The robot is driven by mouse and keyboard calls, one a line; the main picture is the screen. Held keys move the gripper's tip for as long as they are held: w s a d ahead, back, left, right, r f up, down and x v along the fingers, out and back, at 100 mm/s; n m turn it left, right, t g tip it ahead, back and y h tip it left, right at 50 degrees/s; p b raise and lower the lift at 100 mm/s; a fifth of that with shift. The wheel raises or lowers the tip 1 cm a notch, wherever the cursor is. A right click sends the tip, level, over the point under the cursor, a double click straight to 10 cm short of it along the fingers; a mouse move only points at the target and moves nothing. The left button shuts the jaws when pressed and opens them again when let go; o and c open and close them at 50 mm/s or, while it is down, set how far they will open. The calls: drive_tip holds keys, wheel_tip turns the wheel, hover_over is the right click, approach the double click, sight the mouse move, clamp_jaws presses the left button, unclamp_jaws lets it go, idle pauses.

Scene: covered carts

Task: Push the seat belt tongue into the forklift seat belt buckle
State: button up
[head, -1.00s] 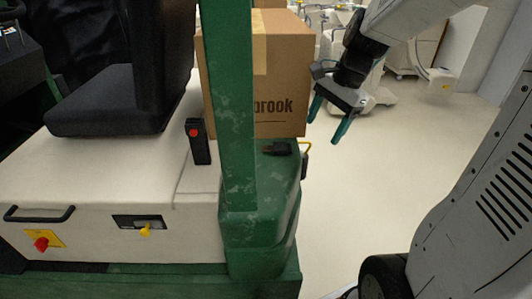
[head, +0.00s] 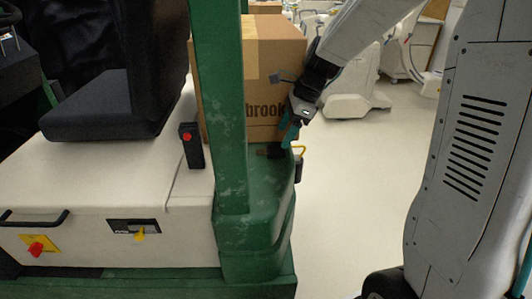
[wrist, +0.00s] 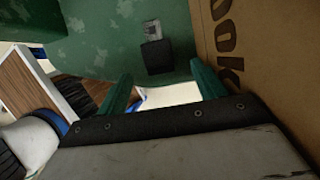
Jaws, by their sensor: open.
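The seat belt buckle (head: 192,148) is a black upright block with a red button, standing beside the black seat on the pale housing. The seat belt tongue (head: 275,153) lies on the green ledge behind the green post, close to the carton. In the wrist view the tongue (wrist: 158,57) shows a black grip and a slotted metal plate, lying flat on the green surface. My gripper (head: 289,134) is open, its teal fingers above and close to the tongue. In the wrist view my gripper (wrist: 163,84) has nothing between its fingers, and the tongue is just beyond the fingertips.
A cardboard carton (head: 270,70) stands right behind the tongue and close to my gripper. The green post (head: 231,120) rises between the buckle and the tongue.

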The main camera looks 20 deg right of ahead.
sight(273, 149)
drive_tip(key=shift+w+a, duration=0.15)
drive_tip(key=shift+a, duration=0.35)
drive_tip(key=x, duration=0.5)
drive_tip(key=shift+d, duration=0.1)
drive_tip(key=c, duration=1.2)
drive_tip(key=shift+r, duration=0.1)
